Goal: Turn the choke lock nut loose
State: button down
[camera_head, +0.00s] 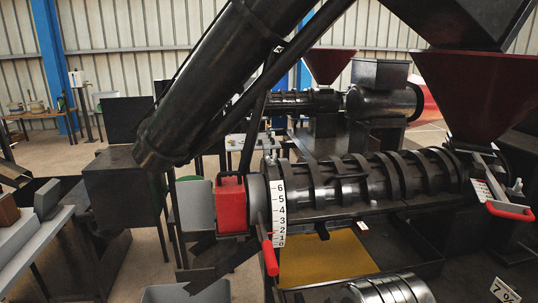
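The screw press barrel (350,183) lies across the middle right of the head view, dark and ribbed. At its left end is the choke end, with a grey ring or plate (257,200) and a white scale (279,212) numbered 0 to 6. A lever with a red grip (269,256) hangs down beside the scale. A red block (230,205) stands just left of the ring. I cannot pick out the choke lock nut for certain among these parts. My gripper is not in view.
A large dark slanted tube (225,80) crosses above the press's left end. A tray with a yellow floor (325,262) lies below the barrel. A ribbed metal cylinder (390,290) is at the bottom edge. Another red handle (510,211) is at right. A grey bench (35,240) stands left.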

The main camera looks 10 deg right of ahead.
aim_at(271, 161)
jog(key=k, duration=1.2)
jog(key=u, duration=0.35)
jog(key=i, duration=0.85)
jog(key=u, duration=0.45)
jog(key=i, duration=1.3)
jog(key=z, duration=0.15)
